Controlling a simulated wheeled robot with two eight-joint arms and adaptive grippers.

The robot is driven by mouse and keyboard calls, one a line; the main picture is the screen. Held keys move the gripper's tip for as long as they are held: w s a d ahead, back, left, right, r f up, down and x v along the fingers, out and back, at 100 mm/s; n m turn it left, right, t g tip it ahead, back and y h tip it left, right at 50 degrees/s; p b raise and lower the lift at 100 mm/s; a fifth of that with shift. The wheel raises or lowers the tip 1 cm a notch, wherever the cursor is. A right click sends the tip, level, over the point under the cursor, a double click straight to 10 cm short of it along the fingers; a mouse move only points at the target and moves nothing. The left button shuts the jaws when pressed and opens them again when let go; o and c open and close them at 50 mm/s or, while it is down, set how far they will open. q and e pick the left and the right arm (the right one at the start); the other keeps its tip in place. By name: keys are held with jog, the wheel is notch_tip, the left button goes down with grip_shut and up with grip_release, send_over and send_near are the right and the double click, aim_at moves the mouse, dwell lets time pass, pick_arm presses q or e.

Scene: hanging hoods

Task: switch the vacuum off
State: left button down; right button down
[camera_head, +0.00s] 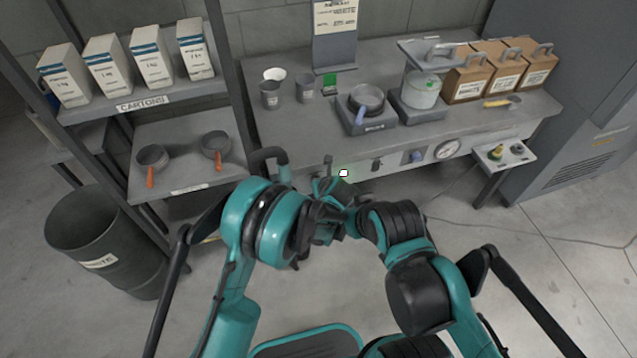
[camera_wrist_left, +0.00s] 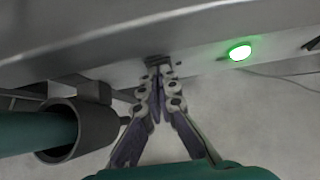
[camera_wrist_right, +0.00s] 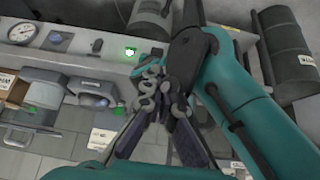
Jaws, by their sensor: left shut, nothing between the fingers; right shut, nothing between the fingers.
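A lit green lamp (camera_head: 343,173) is on the front panel of the bench; it also shows in the left wrist view (camera_wrist_left: 240,52) and right wrist view (camera_wrist_right: 130,51). My left gripper (camera_wrist_left: 158,72) is shut and empty, its tips at a small dark fitting (camera_wrist_left: 155,60) on the panel left of the lamp. This may be the vacuum switch; I cannot tell its position or whether the tips touch it. My right gripper (camera_wrist_right: 158,78) is shut and empty, close to the left arm and in front of the bench. In the head view the two grippers overlap.
A curved dark pipe (camera_head: 270,158) is close left of my left gripper. A waste bin (camera_head: 100,235) stands left.

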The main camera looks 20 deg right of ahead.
pick_arm(q)
jog(key=shift+r, duration=0.55)
jog(key=shift+s, duration=0.1)
